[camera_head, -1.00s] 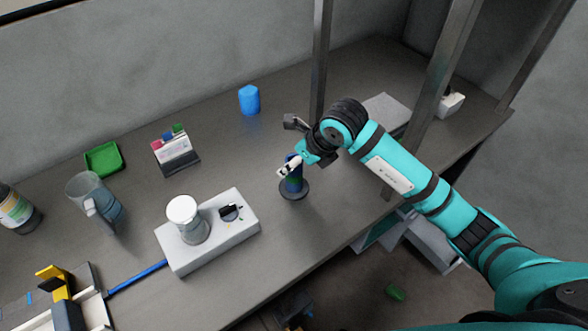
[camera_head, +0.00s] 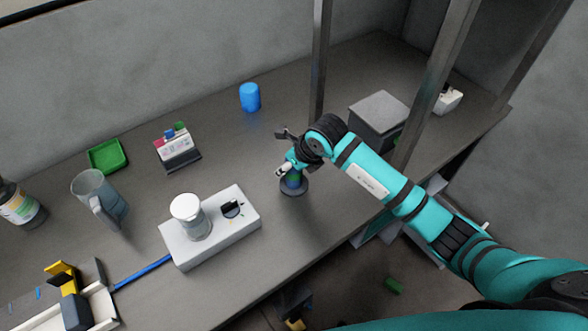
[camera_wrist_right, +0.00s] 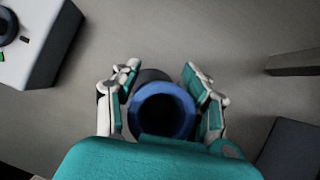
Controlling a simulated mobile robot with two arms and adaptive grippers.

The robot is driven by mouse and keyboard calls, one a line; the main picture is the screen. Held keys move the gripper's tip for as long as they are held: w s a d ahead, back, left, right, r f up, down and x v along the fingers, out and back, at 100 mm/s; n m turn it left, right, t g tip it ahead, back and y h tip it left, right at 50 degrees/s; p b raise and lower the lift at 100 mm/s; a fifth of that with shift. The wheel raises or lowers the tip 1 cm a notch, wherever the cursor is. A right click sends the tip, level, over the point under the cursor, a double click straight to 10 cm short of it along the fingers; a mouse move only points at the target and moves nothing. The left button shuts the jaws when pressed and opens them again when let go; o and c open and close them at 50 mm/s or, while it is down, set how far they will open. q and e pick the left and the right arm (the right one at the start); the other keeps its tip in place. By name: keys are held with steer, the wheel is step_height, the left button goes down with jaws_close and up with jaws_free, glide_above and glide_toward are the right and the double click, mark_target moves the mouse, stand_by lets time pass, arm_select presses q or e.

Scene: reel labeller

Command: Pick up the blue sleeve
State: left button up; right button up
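A hollow blue sleeve (camera_wrist_right: 163,89) stands between the two fingers of my right gripper (camera_wrist_right: 161,74) in the right wrist view, where I look down into its dark opening. The fingers are apart, one on each side, with narrow gaps beside the rim. In the head view my right gripper (camera_head: 288,168) is low over the sleeve and hides most of it. A round dark base (camera_head: 294,189) shows under it. A separate blue cylinder (camera_head: 250,97) stands farther back on the table. My left gripper is not in view.
A white box (camera_head: 228,233) with a white-topped jar (camera_head: 190,216) stands to the left. A clear mug (camera_head: 98,200), green tray (camera_head: 107,156) and small card stand (camera_head: 178,150) are farther left. A metal post (camera_head: 319,70) rises behind the gripper, and a grey box (camera_head: 379,112) stands right.

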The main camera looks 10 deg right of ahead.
jaws_close()
steer(key=shift+r, duration=0.15)
step_height(320, 180, up, 10)
steer(key=shift+f+b, duration=0.15)
steer(key=shift+b, duration=1.1)
step_height(320, 180, up, 7)
steer(key=p, duration=0.4)
